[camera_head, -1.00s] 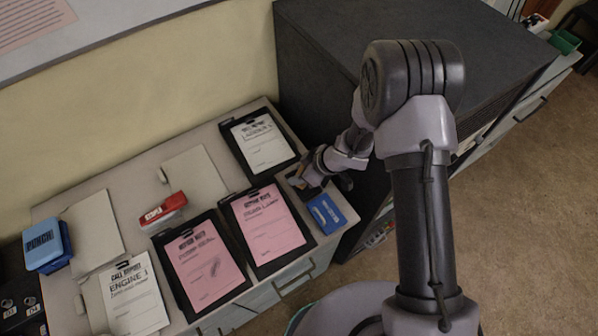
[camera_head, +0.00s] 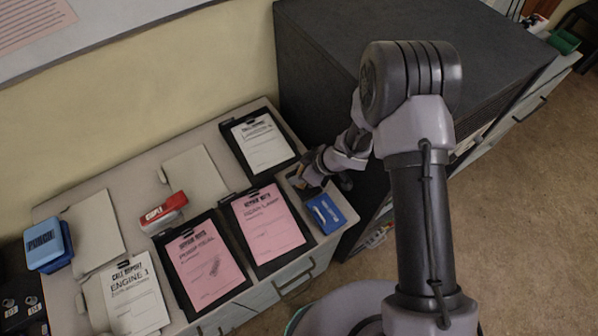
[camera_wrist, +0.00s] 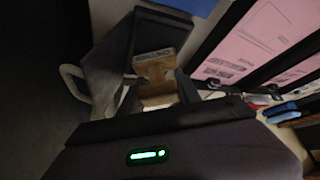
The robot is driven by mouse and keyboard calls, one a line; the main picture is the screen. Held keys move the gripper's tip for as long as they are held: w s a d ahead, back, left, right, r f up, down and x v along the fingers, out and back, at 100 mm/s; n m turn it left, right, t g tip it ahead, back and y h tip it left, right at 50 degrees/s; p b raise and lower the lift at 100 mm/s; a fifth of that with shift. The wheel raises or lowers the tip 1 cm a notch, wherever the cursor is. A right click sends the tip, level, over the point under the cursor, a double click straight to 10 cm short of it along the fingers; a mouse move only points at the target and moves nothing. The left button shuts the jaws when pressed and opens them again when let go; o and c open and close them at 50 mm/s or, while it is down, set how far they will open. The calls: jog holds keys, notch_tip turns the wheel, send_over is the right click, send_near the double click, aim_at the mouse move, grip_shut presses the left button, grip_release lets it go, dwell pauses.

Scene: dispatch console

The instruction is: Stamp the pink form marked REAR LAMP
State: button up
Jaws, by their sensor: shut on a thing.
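My gripper (camera_head: 303,183) is at the right end of the desk, beside the dark cabinet and right of the pink forms. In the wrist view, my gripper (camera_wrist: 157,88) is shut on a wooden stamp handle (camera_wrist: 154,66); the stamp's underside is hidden. The right pink form (camera_head: 267,228), which appears to read REAR LAMP, lies on a black clipboard (camera_head: 309,241) left of the gripper. Part of a pink sheet also shows at upper right in the wrist view (camera_wrist: 255,45). A blue box, seemingly the ink pad (camera_head: 326,213), lies just below the gripper.
Another pink form (camera_head: 205,265) on a clipboard lies to the left. A white form (camera_head: 262,145) on a clipboard lies behind. The dark cabinet (camera_head: 420,40) rises close to the gripper.

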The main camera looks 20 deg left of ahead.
notch_tip(320, 180, up, 7)
jog(key=p, duration=0.7)
jog(key=shift+r+p, duration=0.1)
jog(key=shift+p, duration=0.2)
